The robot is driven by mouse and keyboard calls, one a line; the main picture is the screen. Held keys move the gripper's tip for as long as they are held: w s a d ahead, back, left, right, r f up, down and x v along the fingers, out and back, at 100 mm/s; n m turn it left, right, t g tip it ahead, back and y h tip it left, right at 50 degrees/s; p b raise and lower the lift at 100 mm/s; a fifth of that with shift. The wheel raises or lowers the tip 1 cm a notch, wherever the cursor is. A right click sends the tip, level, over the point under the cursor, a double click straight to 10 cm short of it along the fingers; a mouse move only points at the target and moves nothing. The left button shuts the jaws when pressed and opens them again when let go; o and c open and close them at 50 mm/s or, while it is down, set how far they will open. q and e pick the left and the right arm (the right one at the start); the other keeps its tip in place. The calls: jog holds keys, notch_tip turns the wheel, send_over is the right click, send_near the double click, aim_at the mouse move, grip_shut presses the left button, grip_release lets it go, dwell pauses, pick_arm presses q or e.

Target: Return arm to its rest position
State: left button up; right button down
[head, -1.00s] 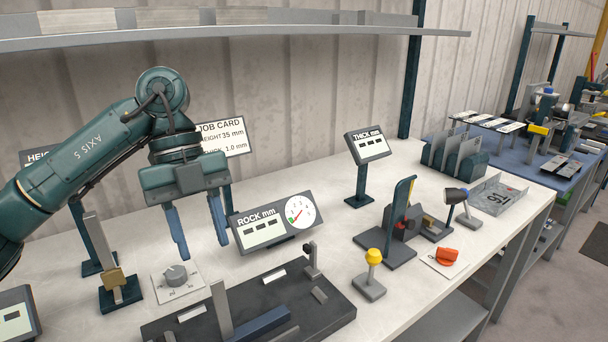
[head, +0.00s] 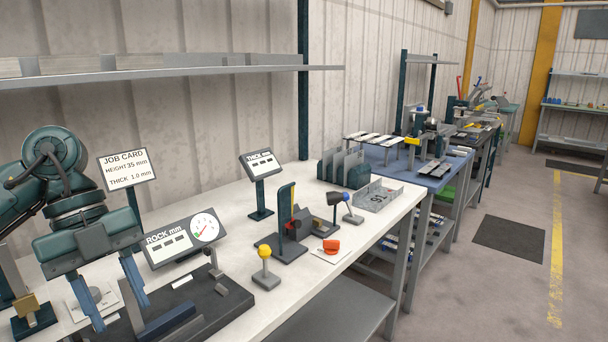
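My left arm comes in from the left in the head view. Its gripper (head: 111,298) is open and empty, fingers pointing down and set wide apart. It hangs over the left part of the white bench, in front of the rock gauge panel (head: 184,239). A grey knob on a white plate (head: 96,300) shows partly behind and between the fingers. The job card (head: 128,171), reading height 35 mm and thick 1.0 mm, stands behind the gripper. My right arm and gripper do not show.
A dark fixture plate (head: 222,301), a yellow-topped button post (head: 264,268), an upright-bladed device (head: 287,232) and an orange knob (head: 332,246) stand on the bench. The thick display (head: 260,165) stands behind them. A grey shelf (head: 170,76) runs above. Open floor (head: 480,290) lies to the right.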

pick_arm(q)
jog(key=s+d+f+m+g+h+p, duration=0.1)
jog(key=d+h, duration=0.7)
jog(key=d, duration=0.2)
jog(key=s+d+f+m+g+h, duration=0.1)
jog(key=d+m+h, duration=0.1)
jog(key=d+h, duration=0.65)
jog(key=w+a+f+n+t+y, duration=0.1)
jog(key=w+f+n+t+y, duration=0.15)
jog(key=n+t, duration=0.7)
jog(key=w+a+f+n+t+y, duration=0.1)
jog(key=w+f+n+t, duration=0.3)
jog(key=n+t, duration=0.55)
jog(key=s+a+f+n+t+y+p, duration=0.1)
jog(key=a+f+n+y, duration=0.15)
jog(key=f+y, duration=0.3)
jog(key=s+a+f+n+t+y, duration=0.1)
jog(key=a+f+n+t+y, duration=0.1)
jog(key=f+n+y, duration=0.3)
jog(key=s+a+f+g+y, duration=0.1)
jog(key=s+f+g, duration=0.2)
jog(key=s+f, duration=0.2)
jog(key=s+a+f+g+y, duration=0.2)
jog(key=s+f, duration=0.4)
jog(key=f, duration=0.4)
jog(key=shift+f+g, duration=0.25)
jog(key=shift+g, duration=0.45)
jog(key=shift+a, duration=0.15)
